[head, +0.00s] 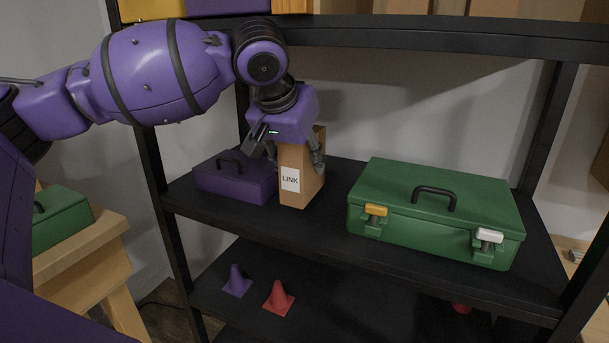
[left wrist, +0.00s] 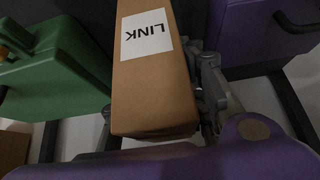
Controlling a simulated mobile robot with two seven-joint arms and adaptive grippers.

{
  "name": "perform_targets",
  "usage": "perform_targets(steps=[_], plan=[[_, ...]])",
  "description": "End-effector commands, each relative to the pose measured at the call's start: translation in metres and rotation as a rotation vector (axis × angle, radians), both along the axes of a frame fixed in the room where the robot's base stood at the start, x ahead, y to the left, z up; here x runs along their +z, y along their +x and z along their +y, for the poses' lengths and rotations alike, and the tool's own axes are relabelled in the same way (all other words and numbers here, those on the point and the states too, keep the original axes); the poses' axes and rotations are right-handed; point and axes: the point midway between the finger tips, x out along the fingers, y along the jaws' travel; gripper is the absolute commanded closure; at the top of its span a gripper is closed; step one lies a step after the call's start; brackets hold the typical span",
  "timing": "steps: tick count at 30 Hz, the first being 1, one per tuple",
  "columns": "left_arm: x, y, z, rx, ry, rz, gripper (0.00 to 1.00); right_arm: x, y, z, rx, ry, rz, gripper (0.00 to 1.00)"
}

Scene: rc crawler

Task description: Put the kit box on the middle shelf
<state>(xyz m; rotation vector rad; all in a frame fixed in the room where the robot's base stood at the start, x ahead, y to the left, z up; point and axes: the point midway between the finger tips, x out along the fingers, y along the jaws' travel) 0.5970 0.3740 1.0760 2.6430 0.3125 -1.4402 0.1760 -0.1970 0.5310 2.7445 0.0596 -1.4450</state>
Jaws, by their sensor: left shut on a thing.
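A tall brown cardboard box with a white LINK label (head: 302,192) is upright at the middle shelf (head: 330,208), between a purple toolbox and a green case. I cannot tell if its base touches the shelf. My left gripper (head: 290,150) comes from above and is shut on the box's upper part, one finger on each side. In the left wrist view the box (left wrist: 152,88) fills the middle, with a gripper finger along its right side. My right gripper is not in view.
The purple toolbox (head: 232,181) stands close on the left of the box. The large green case (head: 436,210) is to the right, with a bare strip between. A purple cone (head: 237,282) and a red cone (head: 278,298) stand on the lower shelf. The upper shelf (head: 420,36) hangs above.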

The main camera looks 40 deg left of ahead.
Motion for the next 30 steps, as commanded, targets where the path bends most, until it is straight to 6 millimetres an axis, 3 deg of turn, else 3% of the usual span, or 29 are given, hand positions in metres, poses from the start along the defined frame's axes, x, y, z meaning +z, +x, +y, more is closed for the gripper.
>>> perform_targets(steps=[5,12,23,24,28,30], plan=[[0.001,0.005,-0.001,-0.002,-0.002,-0.001,0.91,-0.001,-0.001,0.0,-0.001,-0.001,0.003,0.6],[-0.035,0.004,0.0,-0.001,0.003,0.004,0.91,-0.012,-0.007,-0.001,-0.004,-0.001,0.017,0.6],[-0.037,0.004,-0.001,-0.002,0.001,0.001,0.91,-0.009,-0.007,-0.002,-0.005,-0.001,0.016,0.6],[-0.038,0.004,-0.001,-0.001,0.002,0.001,0.6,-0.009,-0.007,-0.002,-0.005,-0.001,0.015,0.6],[-0.038,0.004,0.0,-0.002,0.001,0.001,0.43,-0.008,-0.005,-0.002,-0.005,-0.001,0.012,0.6],[-0.038,0.004,0.0,-0.002,0.001,0.001,0.43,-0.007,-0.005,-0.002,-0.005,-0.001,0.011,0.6]])
